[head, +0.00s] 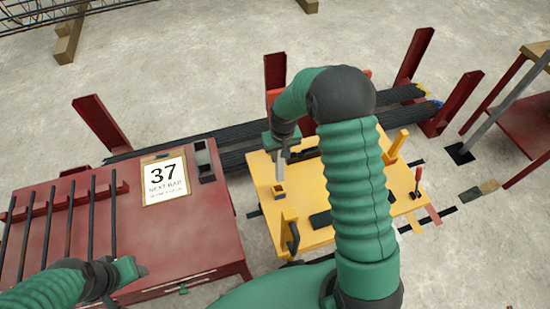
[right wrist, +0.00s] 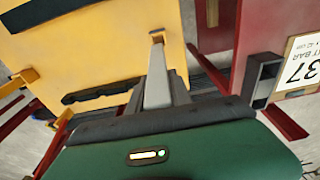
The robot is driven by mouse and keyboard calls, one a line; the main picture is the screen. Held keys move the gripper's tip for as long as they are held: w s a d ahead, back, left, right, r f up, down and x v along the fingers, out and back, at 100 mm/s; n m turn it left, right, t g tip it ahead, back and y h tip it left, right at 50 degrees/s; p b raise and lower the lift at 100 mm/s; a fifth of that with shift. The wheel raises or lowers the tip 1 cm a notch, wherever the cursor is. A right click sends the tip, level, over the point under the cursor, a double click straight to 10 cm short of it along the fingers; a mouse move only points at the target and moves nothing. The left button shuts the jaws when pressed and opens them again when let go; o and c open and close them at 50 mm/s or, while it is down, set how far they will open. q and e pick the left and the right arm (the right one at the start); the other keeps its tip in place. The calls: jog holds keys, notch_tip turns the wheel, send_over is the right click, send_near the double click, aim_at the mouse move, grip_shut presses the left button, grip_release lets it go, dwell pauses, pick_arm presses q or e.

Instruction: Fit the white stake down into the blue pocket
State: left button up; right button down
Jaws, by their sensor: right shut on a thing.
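My right gripper (head: 283,148) is shut on the white stake (head: 280,172), which points down over the yellow table (head: 320,178). In the right wrist view the gripper (right wrist: 162,92) holds the light grey-white stake (right wrist: 157,80). Its far end is at a small square pocket (right wrist: 157,34) with a yellow-orange rim; the same pocket (head: 279,191) shows just below the stake in the head view. I cannot make out blue on it, nor whether the stake's tip is inside or just above. My left gripper (head: 132,270) is by the red table's front edge, its jaws unclear.
The red table (head: 200,235) at left bears dark bars, a "37" sign (head: 165,180) and a grey open holder (head: 204,160). Yellow posts (head: 397,143) and a black handle (head: 292,238) rise from the yellow table. Dark bar bundles (head: 235,133) lie behind, between red posts.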

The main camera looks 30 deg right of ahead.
aim_at(278, 165)
jog(key=f+b, duration=0.1)
jog(key=f, duration=0.1)
jog(key=f+b, duration=0.1)
jog(key=f, duration=0.1)
jog(key=shift+a+f+b, duration=0.2)
jog(key=shift+f+b, duration=0.2)
jog(key=shift+a+f, duration=0.15)
jog(key=shift+f, duration=0.25)
pick_arm(q)
jog(key=f, duration=0.3)
jog(key=shift+a+f, duration=0.15)
jog(key=shift+a, duration=0.15)
jog(key=shift+r+p, duration=0.3)
jog(key=shift+r, duration=0.2)
dwell(0.5)
